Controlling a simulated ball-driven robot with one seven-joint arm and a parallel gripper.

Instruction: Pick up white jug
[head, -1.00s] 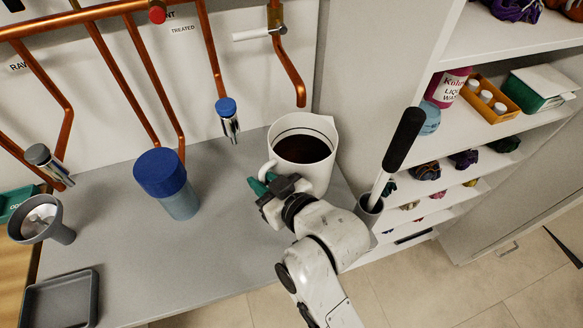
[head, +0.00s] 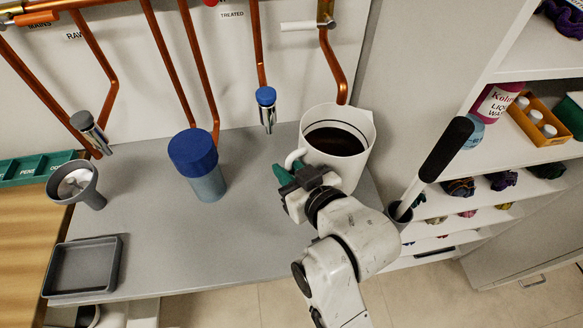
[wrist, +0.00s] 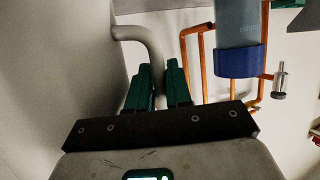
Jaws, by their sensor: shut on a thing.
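The white jug (head: 346,165) is at the right end of the grey counter in the head view, upright, with dark liquid inside and its handle on the left. My gripper (head: 283,174) is at the handle side and is shut on the handle. In the wrist view the green fingers of my gripper (wrist: 159,88) close around the lower end of the handle (wrist: 150,40), with the jug's pale wall (wrist: 75,60) at the left. The jug's base is hidden behind my arm, so I cannot tell whether it touches the counter.
A blue-capped vessel (head: 197,163) stands mid-counter, with a grey funnel (head: 83,187) and a grey tray (head: 84,267) further left. Copper pipes with taps (head: 266,108) hang behind. A black-handled tool in a holder (head: 446,150) is close on the right, by shelves (head: 520,155).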

